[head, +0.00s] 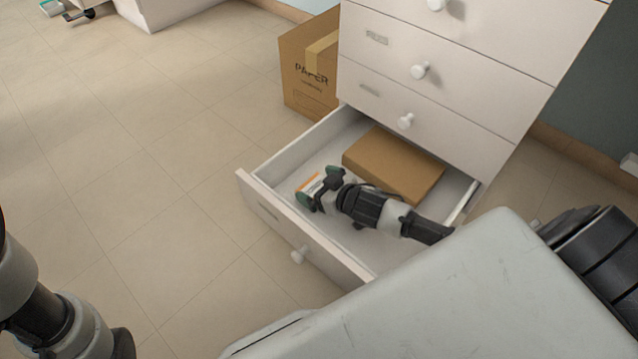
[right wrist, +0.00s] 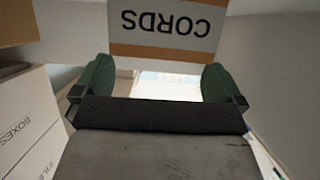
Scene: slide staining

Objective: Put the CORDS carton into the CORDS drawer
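The CORDS carton (head: 309,184) is small and white with orange bands. It is inside the open bottom drawer (head: 262,204), near its left end. In the right wrist view the carton (right wrist: 168,28) shows its CORDS label upside down, just beyond the fingertips. My right gripper (head: 319,187) reaches low into the drawer; its green fingers (right wrist: 158,80) stand wide apart, with a bright gap between them and no carton visible in it. The drawer's own label is too small to read. My left arm enters at the lower left; its gripper is out of view.
A brown box (head: 395,163) lies in the back of the drawer. Closed drawers (head: 430,75) rise above it; the right wrist view shows fronts labelled BOXES (right wrist: 22,125) and FILE. A PAPER carton (head: 308,75) stands beside the cabinet.

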